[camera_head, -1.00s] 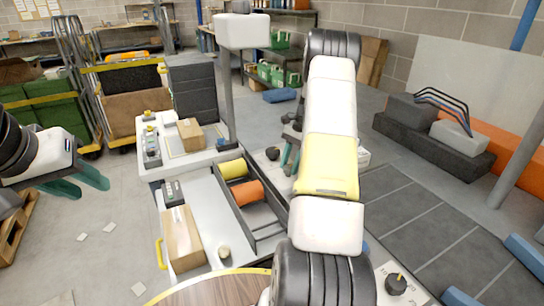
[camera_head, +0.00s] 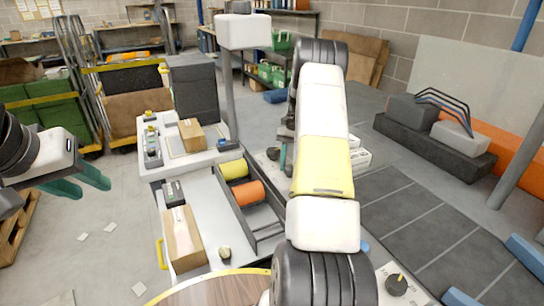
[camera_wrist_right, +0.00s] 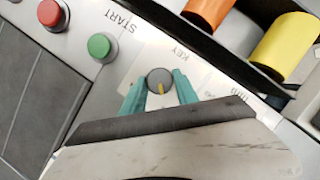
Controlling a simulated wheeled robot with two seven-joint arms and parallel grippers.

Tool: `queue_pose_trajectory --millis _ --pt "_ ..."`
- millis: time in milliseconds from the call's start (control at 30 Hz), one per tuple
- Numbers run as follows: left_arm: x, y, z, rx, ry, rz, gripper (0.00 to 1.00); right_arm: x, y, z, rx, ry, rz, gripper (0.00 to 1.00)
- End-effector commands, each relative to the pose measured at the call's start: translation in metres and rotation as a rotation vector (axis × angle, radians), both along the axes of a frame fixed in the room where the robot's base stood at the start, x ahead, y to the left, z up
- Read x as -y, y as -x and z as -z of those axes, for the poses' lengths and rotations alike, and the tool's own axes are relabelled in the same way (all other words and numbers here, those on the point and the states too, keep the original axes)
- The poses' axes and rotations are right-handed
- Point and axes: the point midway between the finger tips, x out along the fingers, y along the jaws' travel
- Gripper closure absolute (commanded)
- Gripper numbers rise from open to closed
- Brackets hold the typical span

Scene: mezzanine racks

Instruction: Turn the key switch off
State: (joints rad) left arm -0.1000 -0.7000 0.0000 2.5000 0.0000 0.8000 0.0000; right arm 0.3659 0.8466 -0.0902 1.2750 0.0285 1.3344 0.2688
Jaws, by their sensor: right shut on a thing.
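The key switch (camera_wrist_right: 159,82) is a round grey knob with a yellow mark, on a pale panel beside the word KEY in the right wrist view. The mark points toward the bottom of that picture, slightly right. My right gripper (camera_wrist_right: 160,92) has its teal fingers on either side of the knob and is shut on it. In the head view my right arm hides the switch and most of that gripper. My left gripper (camera_head: 84,184) is open and empty over the floor at the left.
A green START button (camera_wrist_right: 101,46) and a red button (camera_wrist_right: 52,13) sit on the same panel. An orange roll (camera_head: 247,192) and a yellow roll (camera_head: 233,169) lie in a dark tray nearby. A cardboard box (camera_head: 182,238) lies on the white bench.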

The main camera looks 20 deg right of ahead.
Motion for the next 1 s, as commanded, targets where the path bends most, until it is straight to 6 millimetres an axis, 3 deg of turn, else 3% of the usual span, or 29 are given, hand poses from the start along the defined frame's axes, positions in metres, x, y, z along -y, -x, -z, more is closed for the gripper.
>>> queue_pose_trajectory --millis 267,300,400,767,1000 --pt "0.000 0.000 0.000 0.000 0.000 0.000 0.64 0.000 0.000 0.000 0.002 0.001 -0.001 1.00" --pt "0.000 0.000 0.000 0.000 0.000 0.000 0.64 0.000 0.000 0.000 0.002 0.001 -0.001 0.62" --pt "0.000 0.000 0.000 0.000 0.000 0.000 0.64 0.000 0.000 0.000 0.001 0.000 -0.001 0.43" --pt "0.000 0.000 0.000 0.000 0.000 0.000 0.64 0.001 -0.002 -0.003 0.002 0.001 0.000 0.43" --pt "0.000 0.000 0.000 0.000 0.000 0.000 0.64 0.010 -0.013 -0.037 0.004 0.002 0.000 0.43"
